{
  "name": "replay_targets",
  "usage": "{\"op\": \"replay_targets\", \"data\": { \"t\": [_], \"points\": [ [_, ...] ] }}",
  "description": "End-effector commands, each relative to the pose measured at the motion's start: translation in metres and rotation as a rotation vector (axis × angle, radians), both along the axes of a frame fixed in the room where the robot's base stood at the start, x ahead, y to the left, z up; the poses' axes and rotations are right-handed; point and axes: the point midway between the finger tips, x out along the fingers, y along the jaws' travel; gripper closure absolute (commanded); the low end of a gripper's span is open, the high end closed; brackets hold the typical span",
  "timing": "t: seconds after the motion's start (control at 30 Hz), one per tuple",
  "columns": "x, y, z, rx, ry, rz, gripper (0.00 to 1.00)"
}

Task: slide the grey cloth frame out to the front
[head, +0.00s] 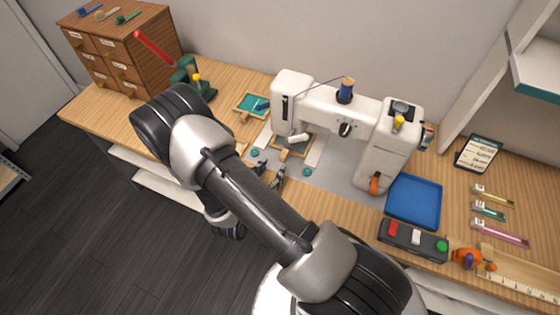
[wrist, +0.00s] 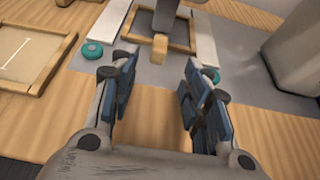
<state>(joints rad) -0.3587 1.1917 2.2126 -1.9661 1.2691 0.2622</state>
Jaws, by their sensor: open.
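The cloth frame, a wooden square (head: 288,153), lies under the needle arm of the white sewing machine (head: 345,115). In the wrist view the frame (wrist: 184,47) is at the top middle, between two white strips, with a short wooden tab (wrist: 160,46) on its near side. My gripper (wrist: 155,88) is open and empty. Its fingers are on either side of the tab's line, nearer to me and apart from it. In the head view my gripper (head: 270,175) is in front of the machine, partly hidden by my arm.
Teal discs (wrist: 93,49) (wrist: 211,75) sit beside the white strips. Another wooden frame with beige cloth (wrist: 42,50) lies at the left. A blue tray (head: 413,202) and button box (head: 412,241) stand to the right.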

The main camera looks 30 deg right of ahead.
Motion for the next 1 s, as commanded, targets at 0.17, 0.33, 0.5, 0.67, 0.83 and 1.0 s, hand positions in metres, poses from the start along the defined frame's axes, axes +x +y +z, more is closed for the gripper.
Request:
{"op": "replay_targets", "data": {
  "t": [0.17,0.33,0.5,0.67,0.83,1.0],
  "points": [
    [0.020,-0.028,-0.016,0.001,-0.002,-0.005,0.57],
    [0.037,-0.048,-0.026,0.001,-0.001,-0.004,0.57],
    [0.047,-0.060,-0.032,0.001,-0.001,-0.002,0.57],
    [0.050,-0.064,-0.034,-0.001,0.001,0.000,0.57],
    [0.050,-0.064,-0.033,0.000,0.000,0.001,0.57],
    [0.050,-0.064,-0.033,0.000,0.000,0.000,0.63]
  ]
}}
